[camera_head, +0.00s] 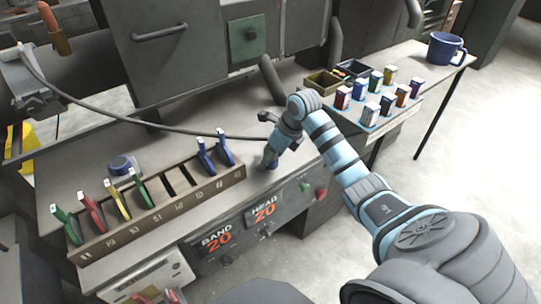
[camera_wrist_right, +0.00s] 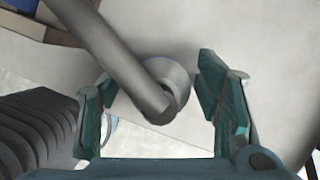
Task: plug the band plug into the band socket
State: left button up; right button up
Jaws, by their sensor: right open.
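The right gripper (camera_head: 267,139) is open above the right end of the grey console. A dark grey cable (camera_head: 150,123) runs from the machine at left to between its fingers. In the right wrist view, the thick grey cable (camera_wrist_right: 118,50) ends in a round grey collar, which I take to be the band plug (camera_wrist_right: 168,92). It lies between the open teal fingers (camera_wrist_right: 155,105), with gaps on both sides. The BAND display (camera_head: 216,238) reads 20 on the console front. I cannot make out the band socket for certain.
A numbered rack (camera_head: 160,218) holds several coloured tabs along the console. A blue round part (camera_head: 121,166) lies behind it. At back right are a tray of coloured blocks (camera_head: 378,97), small open boxes (camera_head: 322,82) and a blue mug (camera_head: 444,48). The console top left of the gripper is mostly clear.

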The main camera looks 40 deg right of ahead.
jog(key=c, duration=1.2)
jog(key=shift+r, duration=0.1)
notch_tip(320, 180, up, 14)
jog(key=shift+f+p, duration=0.1)
jog(key=shift+p, duration=1.15)
pick_arm(q)
notch_tip(320, 180, up, 8)
jog(key=p, duration=0.5)
jog(key=shift+p, duration=0.35)
pick_arm(e)
notch_tip(320, 180, up, 6)
jog(key=shift+r, duration=0.15)
pick_arm(q)
jog(key=shift+c, duration=0.6)
